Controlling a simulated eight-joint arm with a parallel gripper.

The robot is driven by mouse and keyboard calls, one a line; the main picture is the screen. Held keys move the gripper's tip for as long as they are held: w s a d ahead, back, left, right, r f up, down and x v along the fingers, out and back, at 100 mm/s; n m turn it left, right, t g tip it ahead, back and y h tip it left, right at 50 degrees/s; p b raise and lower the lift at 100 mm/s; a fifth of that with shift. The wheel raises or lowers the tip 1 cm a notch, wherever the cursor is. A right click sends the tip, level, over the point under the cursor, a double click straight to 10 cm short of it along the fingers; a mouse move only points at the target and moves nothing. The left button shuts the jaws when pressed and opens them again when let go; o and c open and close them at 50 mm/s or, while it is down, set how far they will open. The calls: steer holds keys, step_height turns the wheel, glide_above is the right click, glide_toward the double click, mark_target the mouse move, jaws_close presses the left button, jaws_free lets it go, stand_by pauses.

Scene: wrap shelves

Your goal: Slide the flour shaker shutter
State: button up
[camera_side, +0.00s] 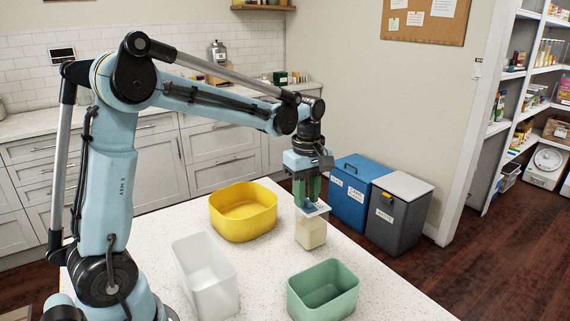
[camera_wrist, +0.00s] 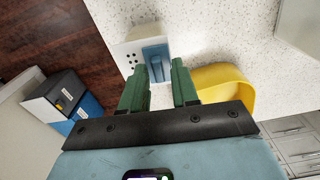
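The flour shaker (camera_side: 311,232) is a cream, box-shaped container standing upright on the counter near its far right edge. Its white top plate shows several dark holes in the wrist view (camera_wrist: 129,59). The blue shutter (camera_wrist: 155,50) lies on that top beside the holes, leaving the holes uncovered. My gripper (camera_side: 308,203) points down at the top of the shaker. Its two green fingers (camera_wrist: 159,70) are apart, with a blue part of the shutter showing between them. A gap seems to remain on each side; contact is not clear.
A yellow bowl (camera_side: 244,226) stands behind and left of the shaker, a green bin (camera_side: 323,306) in front, and a white bin (camera_side: 207,284) at left. Blue (camera_side: 350,212) and grey (camera_side: 389,225) floor bins stand beyond the counter (camera_side: 262,276).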

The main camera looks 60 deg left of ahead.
mark_target(306, 200)
steer(key=shift+r, duration=3.55)
steer(key=shift+s+d, duration=0.1)
steer(key=shift+s, duration=0.05)
steer(key=s+d+f+m+t, duration=0.2)
steer(key=s+d+m+t, duration=0.1)
steer(key=s+m, duration=0.3)
steer(key=s+d+f+m+t, duration=0.3)
steer(key=s+m, duration=0.3)
steer(key=m, duration=0.5)
steer(key=shift+d+t, duration=0.6)
